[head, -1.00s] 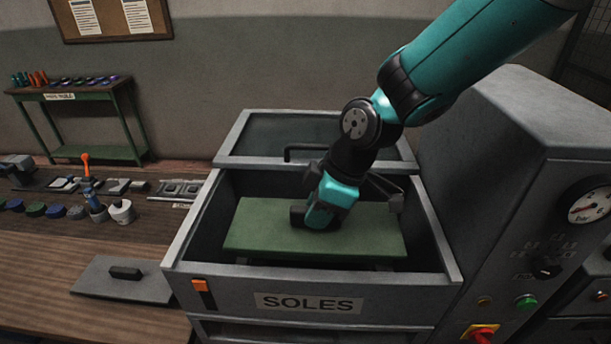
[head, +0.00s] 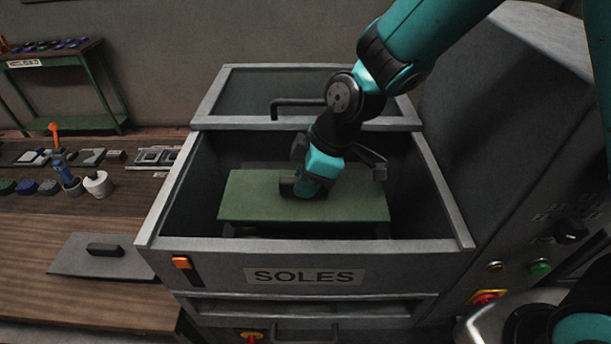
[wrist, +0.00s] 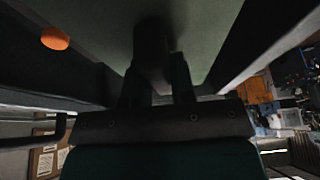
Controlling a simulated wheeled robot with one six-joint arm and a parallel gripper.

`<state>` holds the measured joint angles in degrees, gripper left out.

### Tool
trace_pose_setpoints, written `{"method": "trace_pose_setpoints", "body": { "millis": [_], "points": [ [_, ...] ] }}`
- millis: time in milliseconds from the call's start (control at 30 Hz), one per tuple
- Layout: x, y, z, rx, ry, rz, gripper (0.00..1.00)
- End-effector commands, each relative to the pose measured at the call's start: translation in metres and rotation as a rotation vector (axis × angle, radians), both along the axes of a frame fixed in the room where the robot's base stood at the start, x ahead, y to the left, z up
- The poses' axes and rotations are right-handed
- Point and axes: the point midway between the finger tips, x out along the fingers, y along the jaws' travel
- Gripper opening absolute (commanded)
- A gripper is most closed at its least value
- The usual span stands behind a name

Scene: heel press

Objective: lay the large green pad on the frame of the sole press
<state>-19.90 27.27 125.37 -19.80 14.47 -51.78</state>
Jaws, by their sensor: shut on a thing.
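The large green pad (head: 350,207) lies flat inside the open grey box of the sole press (head: 452,215), labelled SOLES. It sits below the rim, with gaps around it at the sides. Dark supports show just under its front corners; I cannot tell if it touches them. My gripper (head: 303,188) is over the pad's middle, left of centre. In the wrist view my gripper (wrist: 157,92) is shut on the dark handle block (wrist: 152,45) standing on the pad (wrist: 205,35).
A lid with a bar handle (head: 300,102) is at the back of the box. A grey control cabinet (head: 490,120) stands close on the right. A grey plate with a black handle (head: 100,262) and small tools lie on the wooden bench (head: 60,315) at left.

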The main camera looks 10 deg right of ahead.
Motion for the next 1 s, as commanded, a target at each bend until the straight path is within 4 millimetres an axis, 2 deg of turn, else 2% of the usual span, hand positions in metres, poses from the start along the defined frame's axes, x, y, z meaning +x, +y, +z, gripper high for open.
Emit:
{"method": "trace_pose_setpoints", "body": {
  "millis": [700, 1000],
  "points": [
    [0.000, 0.001, -0.062, 0.002, -0.002, 0.002, 0.00],
    [0.001, 0.001, -0.073, 0.002, -0.004, 0.002, 0.00]
  ]
}}
